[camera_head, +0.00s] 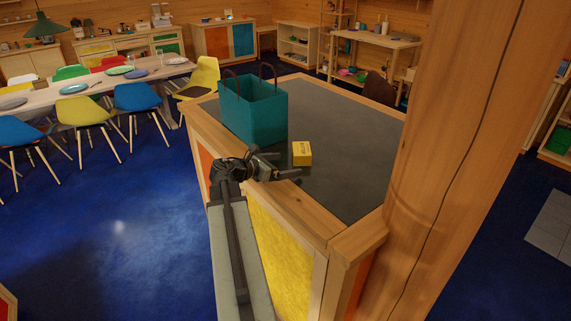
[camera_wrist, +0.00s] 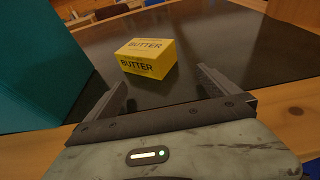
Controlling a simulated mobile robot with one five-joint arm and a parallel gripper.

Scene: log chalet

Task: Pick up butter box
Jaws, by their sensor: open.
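A yellow butter box (camera_head: 302,153) sits on the dark top of a wooden counter (camera_head: 349,130), near its front edge. It also shows in the wrist view (camera_wrist: 148,58), with "BUTTER" printed on it, ahead of my fingers and roughly between their lines. My gripper (camera_head: 285,165) is over the counter's near wooden rim, just short of the box on its near-left side. In the wrist view my gripper (camera_wrist: 160,88) is open, its two fingers spread and nothing between them. The fingers and the box appear apart.
A teal bag (camera_head: 254,108) with dark handles stands on the counter just left of the box, close to my left finger. A thick wooden post (camera_head: 452,130) rises at the right. The counter top behind the box is clear.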

